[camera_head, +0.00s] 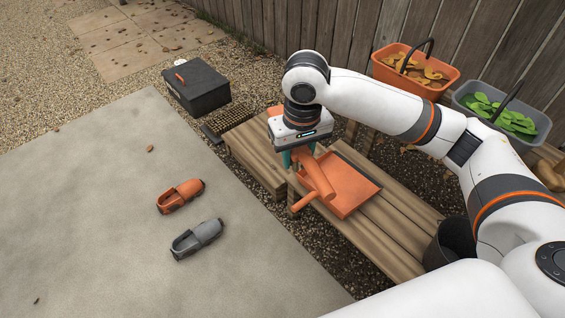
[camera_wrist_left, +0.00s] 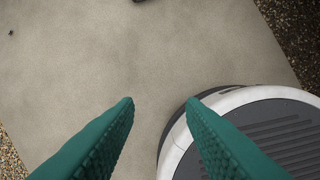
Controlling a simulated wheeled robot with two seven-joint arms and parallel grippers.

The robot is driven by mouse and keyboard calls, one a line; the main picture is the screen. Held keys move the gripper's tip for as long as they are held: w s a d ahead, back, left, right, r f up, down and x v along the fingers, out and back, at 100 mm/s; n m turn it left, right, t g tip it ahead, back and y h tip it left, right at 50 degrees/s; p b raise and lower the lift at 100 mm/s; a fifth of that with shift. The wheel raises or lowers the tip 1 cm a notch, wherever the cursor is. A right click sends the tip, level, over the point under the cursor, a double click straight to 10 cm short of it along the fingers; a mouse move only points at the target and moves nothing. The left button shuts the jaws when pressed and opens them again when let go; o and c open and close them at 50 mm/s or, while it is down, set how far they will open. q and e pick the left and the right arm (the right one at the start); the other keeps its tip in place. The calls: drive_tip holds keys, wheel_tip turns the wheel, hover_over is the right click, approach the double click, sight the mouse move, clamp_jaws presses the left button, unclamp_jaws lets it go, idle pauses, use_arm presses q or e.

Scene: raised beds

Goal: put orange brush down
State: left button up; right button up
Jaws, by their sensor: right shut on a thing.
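The orange brush (camera_head: 318,178) is in my right gripper (camera_head: 299,156), whose teal fingers show beside its handle. The handle slants down over the orange dustpan (camera_head: 358,190); I cannot tell whether it touches the pan. Part of the brush is hidden behind the gripper. The dustpan lies on the wooden bench (camera_head: 398,236), its handle over the bench's near edge. My left gripper (camera_wrist_left: 160,104) shows only in the left wrist view, with its teal fingers apart and nothing between them, above bare paving.
An orange basket (camera_head: 452,78) of brown leaves and a grey basket (camera_head: 545,128) of green leaves stand by the fence. A dark bucket (camera_head: 452,245) is right of the bench. Orange (camera_head: 180,196) and grey clogs (camera_head: 196,239) lie on open paving. A black box (camera_head: 198,91) stands behind.

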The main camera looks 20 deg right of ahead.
sight(307, 155)
idle(0.4)
